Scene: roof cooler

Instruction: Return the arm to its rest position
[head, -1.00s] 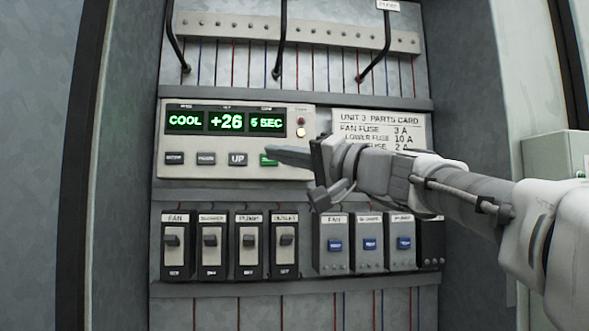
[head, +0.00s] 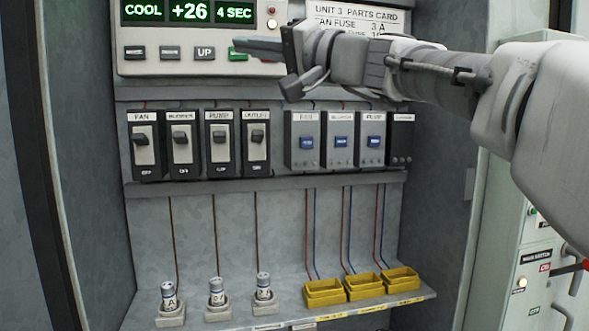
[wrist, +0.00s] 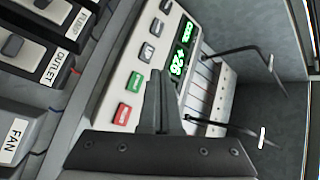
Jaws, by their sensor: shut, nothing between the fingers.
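My gripper (head: 238,42) is shut and empty, its thin fingers pointing left in front of the control panel (head: 125,68). In the head view the fingertips overlap the green button (head: 236,57); I cannot tell whether they touch it. The display (head: 190,12) reads COOL, +26, 4 SEC. My arm stretches in from the right, across the parts card (head: 345,12). In the wrist view my shut fingers (wrist: 160,100) lie in front of the panel, with the green button (wrist: 134,82) and a red button (wrist: 122,114) beside them.
Below my arm are a row of switches (head: 212,145) and several modules with blue buttons (head: 341,142). Three fuses (head: 216,292) and yellow trays (head: 363,288) sit on the lower shelf. Cabinet walls stand on both sides. A main switch box (head: 530,275) is at the right.

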